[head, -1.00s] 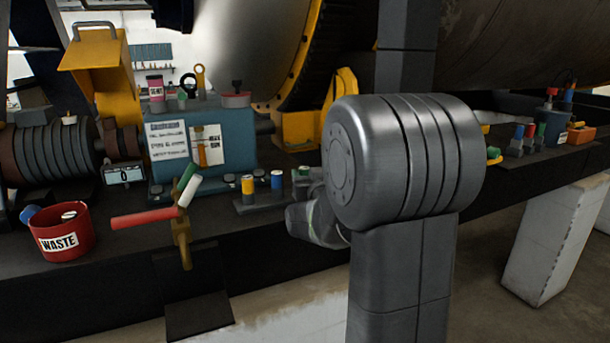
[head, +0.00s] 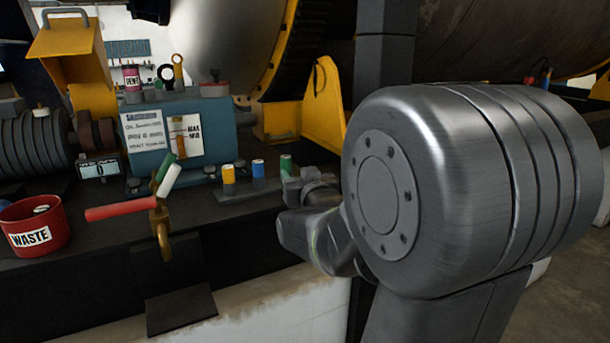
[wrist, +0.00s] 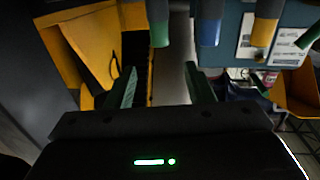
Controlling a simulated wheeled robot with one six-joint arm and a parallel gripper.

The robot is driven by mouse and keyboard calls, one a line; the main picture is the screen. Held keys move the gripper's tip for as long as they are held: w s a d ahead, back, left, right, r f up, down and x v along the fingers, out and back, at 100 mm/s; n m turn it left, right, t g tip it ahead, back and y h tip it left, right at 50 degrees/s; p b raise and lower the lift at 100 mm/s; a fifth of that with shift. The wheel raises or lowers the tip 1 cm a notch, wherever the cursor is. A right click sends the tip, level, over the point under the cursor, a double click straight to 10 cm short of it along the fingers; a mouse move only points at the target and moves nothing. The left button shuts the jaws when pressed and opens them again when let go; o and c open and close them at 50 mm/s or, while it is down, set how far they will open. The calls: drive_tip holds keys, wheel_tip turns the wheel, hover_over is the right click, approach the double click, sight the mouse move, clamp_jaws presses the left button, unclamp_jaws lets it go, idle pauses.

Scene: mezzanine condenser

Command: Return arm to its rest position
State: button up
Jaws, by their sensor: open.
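My gripper (wrist: 160,88) shows in the wrist view with its two greenish fingers spread apart and nothing between them. In the head view my arm's big grey joint fills the right side, and the smaller links reach behind it toward the bench; the fingers cannot be made out there. Beyond the fingers in the wrist view hang the ends of a green cylinder (wrist: 160,22), a blue cylinder (wrist: 208,28) and a yellow cylinder (wrist: 264,30), apart from the fingers.
The black bench holds a red WASTE bin (head: 35,228), a brass valve with a red handle (head: 118,211), a blue box (head: 150,160) and a small rack (head: 246,192) with coloured cylinders near my arm. A yellow bracket (head: 323,105) stands behind. Open floor lies at lower right.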

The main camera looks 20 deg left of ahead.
sight(287, 159)
drive_tip(key=shift+w+a, duration=0.1)
drive_tip(key=p+x, duration=0.3)
drive_tip(key=x, duration=0.7)
drive_tip(key=shift+w+a+r, duration=0.1)
drive_tip(key=shift+w+a, duration=0.55)
drive_tip(key=shift+p, duration=0.35)
drive_tip(key=shift+d, duration=0.1)
